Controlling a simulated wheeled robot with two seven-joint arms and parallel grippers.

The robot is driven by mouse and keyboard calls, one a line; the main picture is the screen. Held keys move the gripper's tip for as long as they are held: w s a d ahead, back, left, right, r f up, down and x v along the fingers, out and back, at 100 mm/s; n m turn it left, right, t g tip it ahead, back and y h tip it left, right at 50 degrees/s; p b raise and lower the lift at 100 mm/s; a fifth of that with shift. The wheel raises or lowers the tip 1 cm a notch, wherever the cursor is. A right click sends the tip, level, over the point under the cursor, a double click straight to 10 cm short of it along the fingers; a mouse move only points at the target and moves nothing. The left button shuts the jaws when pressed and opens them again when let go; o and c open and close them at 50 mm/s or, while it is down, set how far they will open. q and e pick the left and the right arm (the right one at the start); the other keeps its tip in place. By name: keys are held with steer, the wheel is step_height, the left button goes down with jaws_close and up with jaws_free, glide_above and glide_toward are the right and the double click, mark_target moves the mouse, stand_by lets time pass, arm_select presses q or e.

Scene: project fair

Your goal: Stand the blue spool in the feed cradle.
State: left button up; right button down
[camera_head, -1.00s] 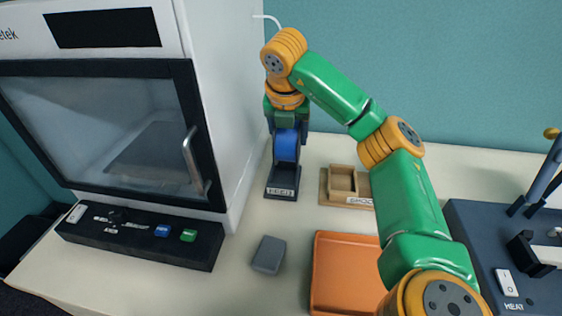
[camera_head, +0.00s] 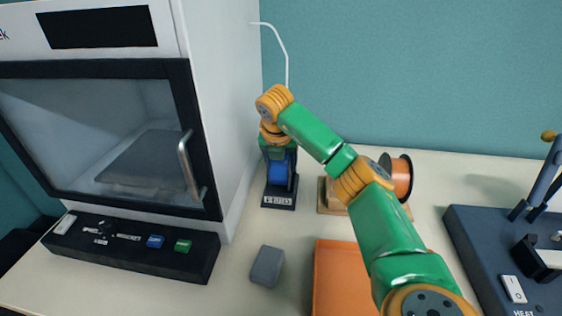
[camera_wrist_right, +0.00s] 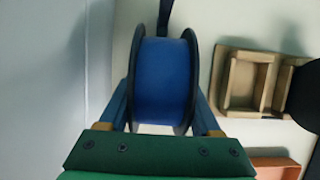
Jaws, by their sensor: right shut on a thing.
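The blue spool (camera_head: 278,173) is upright at the feed cradle (camera_head: 279,201), a dark stand with a label on its front, beside the white printer. My right gripper (camera_head: 279,160) points down from above and is shut on the blue spool. In the right wrist view the spool (camera_wrist_right: 162,80), with dark flanges, sits between the two fingers (camera_wrist_right: 162,105). A dark upright part shows just beyond it. Whether the spool rests fully in the cradle or hangs slightly above it is hidden. My left gripper is not in view.
The white printer (camera_head: 215,110) stands close on the left. A wooden holder (camera_head: 326,196) and an orange spool (camera_head: 398,178) are to the right, partly behind my arm. A grey block (camera_head: 267,266) and an orange tray (camera_head: 335,280) lie in front. A dark heater unit (camera_head: 480,250) is far right.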

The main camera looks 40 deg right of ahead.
steer(key=shift+f, duration=0.3)
steer(key=shift+c, duration=0.4)
jaws_free()
steer(key=shift+r, duration=0.1)
steer(key=shift+r, duration=0.2)
steer(key=v, duration=0.4)
steer(key=p+v, duration=0.1)
steer(key=v, duration=0.3)
steer(key=shift+w+d+r, duration=0.1)
steer(key=shift+w+d, duration=0.1)
steer(key=p+v, duration=0.3)
steer(key=v, duration=0.2)
steer(key=shift+s, duration=0.1)
